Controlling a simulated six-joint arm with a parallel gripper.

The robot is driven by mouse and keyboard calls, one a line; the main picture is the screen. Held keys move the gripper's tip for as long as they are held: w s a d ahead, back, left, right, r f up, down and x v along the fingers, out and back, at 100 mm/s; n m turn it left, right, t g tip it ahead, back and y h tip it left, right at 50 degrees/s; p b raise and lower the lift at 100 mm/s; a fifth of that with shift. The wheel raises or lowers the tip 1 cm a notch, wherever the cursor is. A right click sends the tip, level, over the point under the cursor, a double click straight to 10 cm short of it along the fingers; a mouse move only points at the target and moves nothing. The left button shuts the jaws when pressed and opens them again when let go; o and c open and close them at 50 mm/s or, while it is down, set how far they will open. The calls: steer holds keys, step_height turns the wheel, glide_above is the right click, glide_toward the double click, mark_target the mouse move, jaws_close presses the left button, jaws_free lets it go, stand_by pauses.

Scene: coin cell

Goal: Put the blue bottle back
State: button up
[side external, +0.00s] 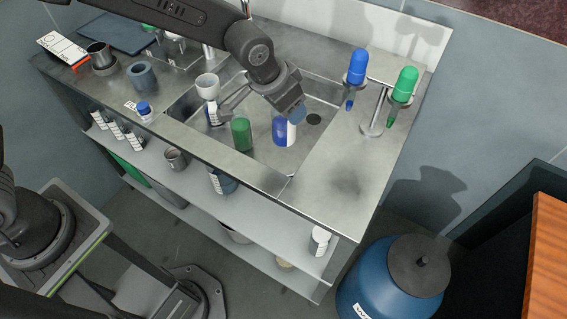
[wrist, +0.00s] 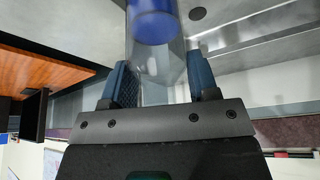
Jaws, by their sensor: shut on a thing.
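The blue bottle (side external: 281,131), blue with a pale side, is at my gripper (side external: 296,112) over the sink in the side view. In the wrist view, my gripper (wrist: 161,80) is shut on a clear bottle body with a blue part (wrist: 155,20) at its far end. One finger lies along each side of it. The gripper hides the bottle's upper part in the side view. I cannot tell whether its lower end touches the sink floor.
A green bottle (side external: 241,134) stands in the sink (side external: 322,104), left of the blue one. A stand (side external: 375,126) at the right carries a blue-topped dropper (side external: 357,66) and a green-topped one (side external: 404,83). The front right counter is clear.

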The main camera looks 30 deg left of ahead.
mark_target(286, 139)
step_height(286, 139, down, 10)
steer(key=shift+f, duration=0.2)
stand_by(0.3)
steer(key=shift+f, duration=0.1)
steer(key=o, duration=1)
